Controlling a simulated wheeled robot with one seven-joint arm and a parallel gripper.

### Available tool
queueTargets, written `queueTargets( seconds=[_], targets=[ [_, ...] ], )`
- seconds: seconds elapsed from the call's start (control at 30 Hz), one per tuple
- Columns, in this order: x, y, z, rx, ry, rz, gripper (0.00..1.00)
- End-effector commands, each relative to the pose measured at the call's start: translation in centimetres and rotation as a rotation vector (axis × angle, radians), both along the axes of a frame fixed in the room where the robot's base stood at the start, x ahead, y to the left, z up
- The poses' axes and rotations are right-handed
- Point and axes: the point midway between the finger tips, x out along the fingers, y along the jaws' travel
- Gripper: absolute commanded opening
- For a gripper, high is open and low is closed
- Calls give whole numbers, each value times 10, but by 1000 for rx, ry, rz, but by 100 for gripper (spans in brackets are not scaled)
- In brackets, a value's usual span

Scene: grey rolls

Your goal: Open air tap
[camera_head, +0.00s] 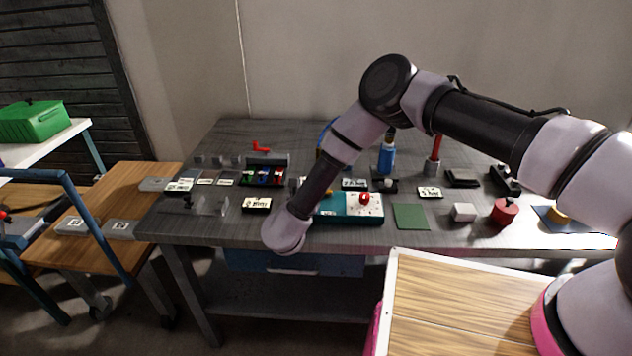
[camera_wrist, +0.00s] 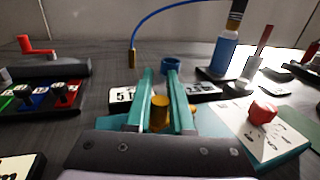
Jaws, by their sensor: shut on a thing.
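My gripper (camera_wrist: 161,74) shows in the wrist view as two teal fingers pointing away over the table. They are close together, on either side of a brass-coloured cylindrical knob (camera_wrist: 160,113), and are shut on it. The knob seems to belong to the tap on the teal unit; its base is hidden. A blue ring-shaped part (camera_wrist: 170,64) shows just beyond the fingertips. The teal unit (camera_head: 347,214) has a white top with a red knob (camera_head: 365,198), which also shows in the wrist view (camera_wrist: 262,112).
A blue bottle-like tool (camera_wrist: 223,52) stands behind to the right, and a blue hose (camera_wrist: 165,10) arches at the back. A block of coloured switches (camera_wrist: 45,97) is at left. A green mat (camera_head: 411,216) and red weight (camera_head: 505,212) lie right of the teal unit.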

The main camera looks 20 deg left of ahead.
Motion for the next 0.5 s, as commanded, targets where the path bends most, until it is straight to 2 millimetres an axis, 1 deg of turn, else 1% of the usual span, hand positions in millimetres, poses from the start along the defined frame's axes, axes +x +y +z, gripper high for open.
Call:
queueTargets(
  seconds=[0.2, 0.5],
  targets=[
    [1, 0, -1, 0, 1, -42, 0],
    [2, -1, -1, 0, 0, -49, 0]
  ],
)
